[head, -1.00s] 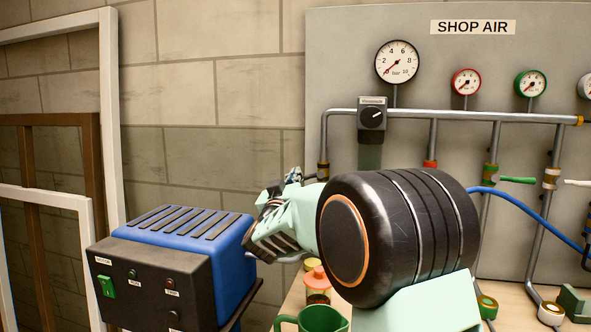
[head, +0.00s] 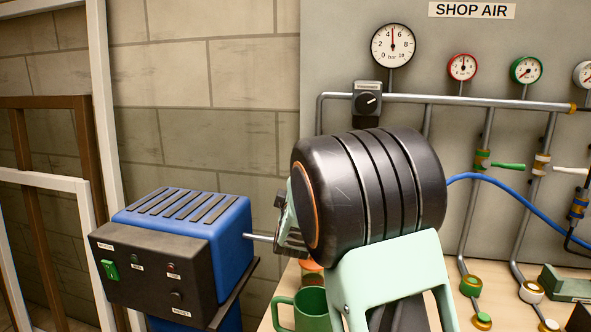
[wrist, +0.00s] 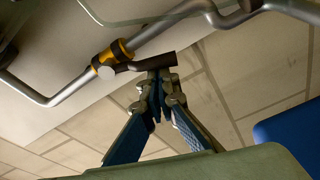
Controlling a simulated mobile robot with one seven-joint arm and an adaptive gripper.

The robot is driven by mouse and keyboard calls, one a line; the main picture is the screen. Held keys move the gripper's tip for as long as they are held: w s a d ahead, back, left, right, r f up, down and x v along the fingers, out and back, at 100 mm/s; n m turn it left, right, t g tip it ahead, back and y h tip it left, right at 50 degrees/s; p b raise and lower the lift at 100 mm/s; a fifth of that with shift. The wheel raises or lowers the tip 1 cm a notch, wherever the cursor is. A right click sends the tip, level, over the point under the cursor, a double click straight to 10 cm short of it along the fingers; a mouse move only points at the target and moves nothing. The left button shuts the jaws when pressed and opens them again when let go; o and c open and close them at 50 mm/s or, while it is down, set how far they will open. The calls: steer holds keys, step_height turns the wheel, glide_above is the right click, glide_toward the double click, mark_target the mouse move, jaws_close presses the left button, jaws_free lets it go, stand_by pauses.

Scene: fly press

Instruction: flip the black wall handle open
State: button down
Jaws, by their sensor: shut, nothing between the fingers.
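The black wall handle (wrist: 152,63) shows in the wrist view. It sticks out to the right from a brass-yellow valve (wrist: 122,50) on a grey pipe, at a slight angle to the pipe. My gripper (wrist: 158,84) is shut and empty, its fingertips right at the handle's lower side near its free end. I cannot tell whether they touch it. In the head view my gripper (head: 286,228) is partly hidden behind my dark wrist joint, and the handle is hidden behind my arm.
The large gauge (head: 393,46) on the shop air panel points straight up, near mid-scale. A blue machine (head: 185,235) stands to the left of my gripper. A green mug (head: 312,310) sits on the bench below my arm. White and brown frames lean at the far left.

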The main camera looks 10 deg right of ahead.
steer(key=shift+s+d+f+n+g+p, duration=0.15)
steer(key=shift+d+n+p, duration=0.2)
steer(key=shift+n, duration=0.35)
steer(key=shift+s+d+f+n+g+p, duration=0.1)
steer(key=shift+d+n+g+p, duration=0.2)
steer(key=shift+n, duration=0.4)
steer(key=shift+s+d+f+n+g+p, duration=0.15)
steer(key=shift+d+n+p, duration=0.25)
steer(key=shift+n, duration=0.3)
steer(key=shift+f, duration=0.1)
